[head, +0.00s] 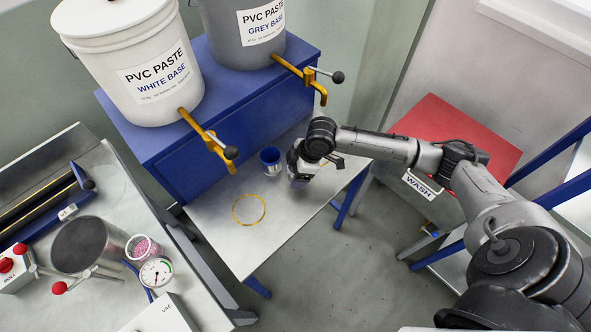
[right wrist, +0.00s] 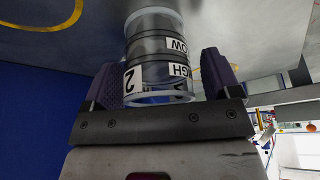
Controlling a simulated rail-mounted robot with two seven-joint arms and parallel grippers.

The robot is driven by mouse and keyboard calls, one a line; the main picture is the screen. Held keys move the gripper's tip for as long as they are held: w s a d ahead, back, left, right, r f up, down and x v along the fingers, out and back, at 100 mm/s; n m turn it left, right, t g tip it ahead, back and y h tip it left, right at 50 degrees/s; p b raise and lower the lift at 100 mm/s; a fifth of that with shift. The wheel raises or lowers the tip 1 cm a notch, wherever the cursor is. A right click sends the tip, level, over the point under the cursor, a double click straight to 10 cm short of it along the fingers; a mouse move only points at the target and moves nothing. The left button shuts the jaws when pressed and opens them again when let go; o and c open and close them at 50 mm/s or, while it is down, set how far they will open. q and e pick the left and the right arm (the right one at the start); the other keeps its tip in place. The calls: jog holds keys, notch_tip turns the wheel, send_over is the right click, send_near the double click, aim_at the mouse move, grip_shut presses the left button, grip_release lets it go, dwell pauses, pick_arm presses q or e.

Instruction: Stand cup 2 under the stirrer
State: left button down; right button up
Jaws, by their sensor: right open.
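Cup 2 (right wrist: 158,55) is a clear cup with a black "2" on a white label and "LOW" and "HIGH" marks. In the right wrist view it stands between the two purple fingers of my right gripper (right wrist: 165,85). The fingers are open, one on either side of it; whether they touch it I cannot tell. In the head view my right gripper (head: 300,180) is low over the steel table and largely hides the cup. I cannot make out the stirrer. My left gripper is not in view.
A blue-filled cup (head: 270,162) stands close left of the gripper. A yellow ring (head: 249,209) marks bare table. Brass taps (head: 207,133) on the paste buckets overhang the table. A left bench (head: 110,212) holds a gauge (head: 156,272) and a pink-filled cup (head: 143,248).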

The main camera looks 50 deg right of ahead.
jog(key=p+v, duration=0.2)
jog(key=v, duration=0.8)
jog(key=shift+o, duration=0.4)
jog(key=shift+p+v, duration=0.35)
jog(key=shift+v, duration=0.6)
